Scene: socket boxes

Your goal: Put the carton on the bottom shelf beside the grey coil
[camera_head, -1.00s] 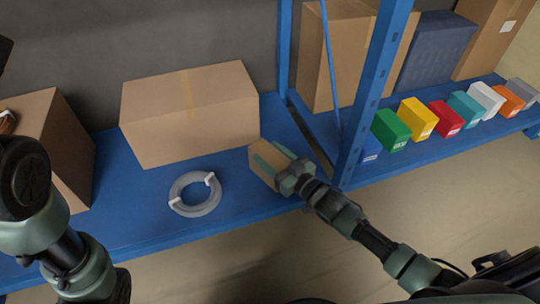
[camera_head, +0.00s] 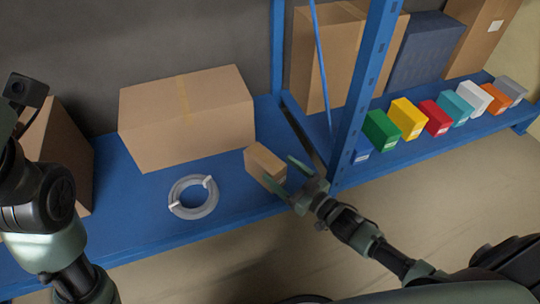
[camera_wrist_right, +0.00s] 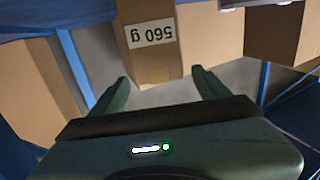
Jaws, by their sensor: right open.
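The small brown carton (camera_head: 264,164) stands on the blue bottom shelf (camera_head: 125,215), to the right of the grey coil (camera_head: 193,197) with a gap between them. In the right wrist view the carton (camera_wrist_right: 150,62) shows a white label reading 560 g, upside down. My right gripper (camera_head: 287,177) is open just in front of the carton. In the right wrist view its two fingers (camera_wrist_right: 160,88) are spread, with the carton's near end beyond them and nothing gripped. My left arm is at the left edge of the head view; its gripper's jaws do not show clearly.
A large taped box (camera_head: 187,118) stands behind the coil, and another brown box (camera_head: 58,150) at the left. A blue upright post (camera_head: 362,95) rises right of my right gripper. Several coloured boxes (camera_head: 407,117) line the shelf beyond it.

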